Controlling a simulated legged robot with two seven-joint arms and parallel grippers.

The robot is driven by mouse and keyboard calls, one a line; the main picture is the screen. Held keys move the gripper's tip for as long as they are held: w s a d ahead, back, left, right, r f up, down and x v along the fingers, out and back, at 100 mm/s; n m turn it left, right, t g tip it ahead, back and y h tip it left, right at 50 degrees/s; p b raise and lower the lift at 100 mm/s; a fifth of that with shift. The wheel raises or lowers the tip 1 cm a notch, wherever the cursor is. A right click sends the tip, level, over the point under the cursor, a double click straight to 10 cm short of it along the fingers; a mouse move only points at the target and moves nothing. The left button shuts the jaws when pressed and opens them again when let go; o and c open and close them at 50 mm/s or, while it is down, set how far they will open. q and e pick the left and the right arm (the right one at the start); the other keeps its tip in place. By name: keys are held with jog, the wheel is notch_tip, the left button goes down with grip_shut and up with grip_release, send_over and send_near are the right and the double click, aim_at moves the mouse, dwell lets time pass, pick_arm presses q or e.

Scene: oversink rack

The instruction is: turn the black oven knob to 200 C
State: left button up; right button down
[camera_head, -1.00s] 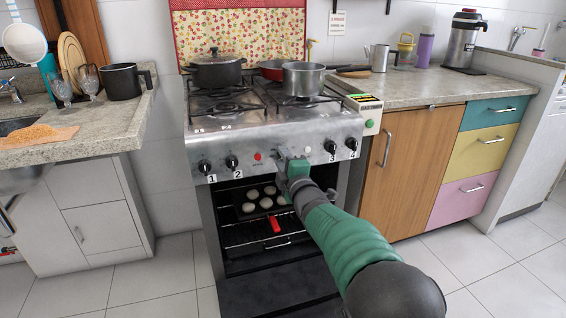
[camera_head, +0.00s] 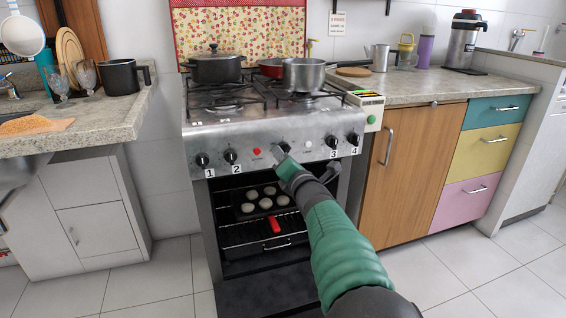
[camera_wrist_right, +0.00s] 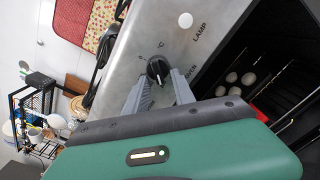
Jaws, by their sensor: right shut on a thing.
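The black oven knob (camera_head: 285,147) is on the steel front panel of the stove, between a red button and a white button. In the right wrist view the knob (camera_wrist_right: 157,70) shows close up, beside the printed word OVEN, with a light pointer line on its face. My right gripper (camera_wrist_right: 159,80) is shut on the knob, one grey finger on each side of it. In the head view my right gripper (camera_head: 284,157) covers part of the knob and the print around it, so the temperature setting cannot be read. My left gripper is not in view.
Burner knobs 1 and 2 (camera_head: 231,156) are to the left, 3 and 4 (camera_head: 353,139) to the right. The white lamp button (camera_head: 308,144) is close by. The oven (camera_head: 228,250) below is open, with a tray of round buns (camera_head: 240,210). Pots (camera_head: 216,68) stand on the stove.

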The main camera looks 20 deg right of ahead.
jog(key=shift+f+n, duration=0.35)
jog(key=shift+n, duration=0.25)
jog(key=shift+d+r+b, duration=0.1)
jog(key=shift+b, duration=0.2)
jog(key=c, duration=1.2)
grip_release()
jog(key=shift+w, duration=0.1)
jog(key=shift+o, duration=0.7)
jog(key=shift+r, duration=0.1)
